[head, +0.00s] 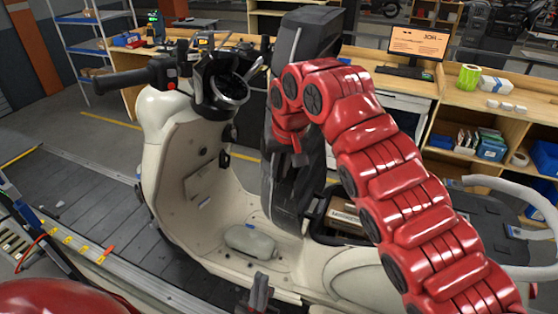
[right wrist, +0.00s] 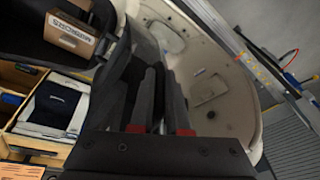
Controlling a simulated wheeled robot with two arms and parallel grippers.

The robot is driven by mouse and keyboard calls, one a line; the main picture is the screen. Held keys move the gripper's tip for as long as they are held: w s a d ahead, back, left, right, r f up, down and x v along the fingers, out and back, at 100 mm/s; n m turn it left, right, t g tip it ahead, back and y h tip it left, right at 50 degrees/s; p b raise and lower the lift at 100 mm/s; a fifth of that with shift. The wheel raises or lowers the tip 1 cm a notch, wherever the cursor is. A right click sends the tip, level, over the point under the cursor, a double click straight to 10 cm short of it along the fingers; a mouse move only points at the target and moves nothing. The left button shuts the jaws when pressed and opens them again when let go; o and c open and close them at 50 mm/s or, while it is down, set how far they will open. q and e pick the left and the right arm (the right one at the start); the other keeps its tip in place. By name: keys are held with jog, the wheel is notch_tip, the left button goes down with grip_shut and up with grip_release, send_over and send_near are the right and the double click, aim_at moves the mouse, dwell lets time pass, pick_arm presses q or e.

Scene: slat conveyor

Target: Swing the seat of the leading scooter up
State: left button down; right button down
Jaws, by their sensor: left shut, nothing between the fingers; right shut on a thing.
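The cream scooter (head: 165,150) stands on the conveyor with its handlebar at the left. Its dark seat (head: 312,35) stands up steeply, nearly upright, in front of the open bay under it (head: 325,222). A labelled cardboard box (head: 345,217) lies in that bay; it also shows in the right wrist view (right wrist: 72,32). My right gripper (head: 298,158) is shut on the seat at its near side; in the right wrist view its fingers (right wrist: 158,105) close at a dark edge. My left gripper (head: 258,290) is shut and empty, low in front of the footboard.
A grey-green object (head: 250,242) lies on the scooter's footboard. A workbench with a monitor (head: 416,45) and shelves stands behind. A pale grab rail (head: 525,205) curves at the right.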

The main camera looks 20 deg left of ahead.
jog(key=shift+a, duration=0.3)
jog(key=shift+d, duration=0.1)
jog(key=c, duration=0.9)
grip_release()
jog(key=shift+f, duration=0.1)
